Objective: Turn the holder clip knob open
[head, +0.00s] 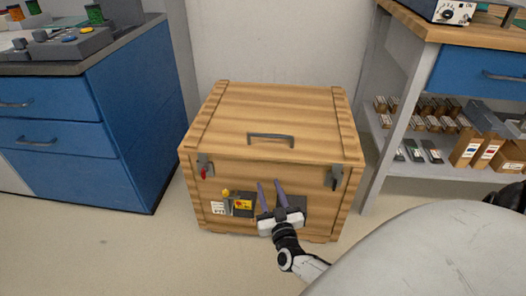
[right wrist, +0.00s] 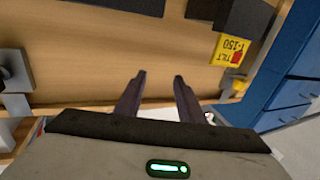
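A wooden crate (head: 225,135) with a closed lid stands on the floor. On its front, at lower left, a small dark holder (head: 232,205) carries a yellow knob (head: 225,193); a yellow piece (right wrist: 240,85) also shows at the right in the right wrist view. I cannot tell for sure that this is the clip knob. My right gripper (head: 271,189) is open and empty before the crate front, right of the holder. Its two dark fingers (right wrist: 157,85) point at the wood with a gap between them. My left gripper is not in view.
Latches sit at the crate's upper left (head: 204,165), with a red part, and upper right (head: 334,178). A yellow tilt label (right wrist: 231,50) is on the front. A blue cabinet (head: 135,120) stands left, a shelf unit (head: 430,172) right. Floor between is clear.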

